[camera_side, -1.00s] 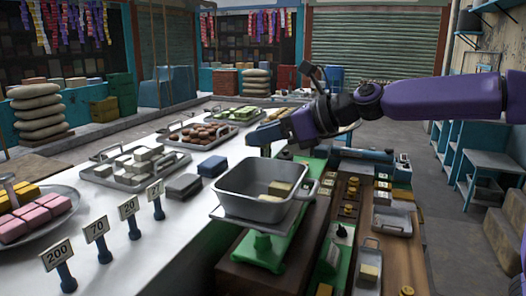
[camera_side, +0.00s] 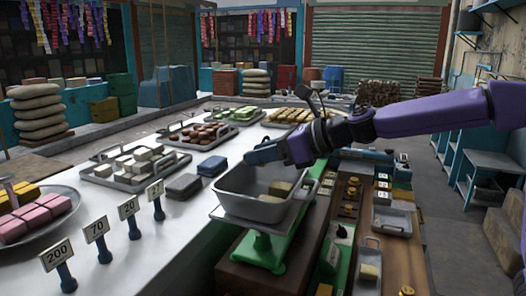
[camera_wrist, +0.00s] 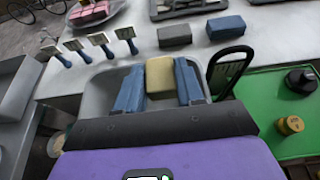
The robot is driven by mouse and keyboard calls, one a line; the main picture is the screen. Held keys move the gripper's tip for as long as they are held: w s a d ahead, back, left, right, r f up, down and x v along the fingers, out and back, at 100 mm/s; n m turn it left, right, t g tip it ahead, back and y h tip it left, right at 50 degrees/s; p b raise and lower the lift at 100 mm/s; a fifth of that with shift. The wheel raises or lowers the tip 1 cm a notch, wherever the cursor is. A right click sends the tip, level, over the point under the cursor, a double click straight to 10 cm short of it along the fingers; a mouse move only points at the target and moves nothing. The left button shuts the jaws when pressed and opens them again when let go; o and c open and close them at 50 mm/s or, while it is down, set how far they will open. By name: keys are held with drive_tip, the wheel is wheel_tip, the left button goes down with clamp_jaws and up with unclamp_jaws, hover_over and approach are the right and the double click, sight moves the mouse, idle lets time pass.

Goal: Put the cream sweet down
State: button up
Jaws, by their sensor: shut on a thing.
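My gripper (camera_side: 264,153) is over the back rim of the grey pan (camera_side: 235,205) in the side view. In the wrist view my gripper's blue fingers (camera_wrist: 160,82) are shut on a cream sweet (camera_wrist: 160,72), one finger on each side. The grey pan (camera_wrist: 97,92) shows behind and beside the fingers there. The held sweet cannot be made out in the side view. Cream sweets (camera_side: 279,189) lie in the pan, which sits on a green scale (camera_side: 264,248). The fingers and wrist hide much of the pan's inside in the wrist view.
Dark grey and blue blocks (camera_side: 212,166) stand left of the pan. Number signs (camera_side: 155,200) line the white counter. Trays of white (camera_side: 135,167) and brown sweets stand behind. A small metal tray (camera_side: 368,272) with a cream piece is at the right.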

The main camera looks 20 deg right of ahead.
drive_tip(key=shift+f, duration=0.45)
drive_tip(key=o, duration=1.1)
drive_tip(key=shift+r, duration=0.65)
drive_tip(key=v, duration=1.2)
drive_tip(key=shift+f, duration=0.1)
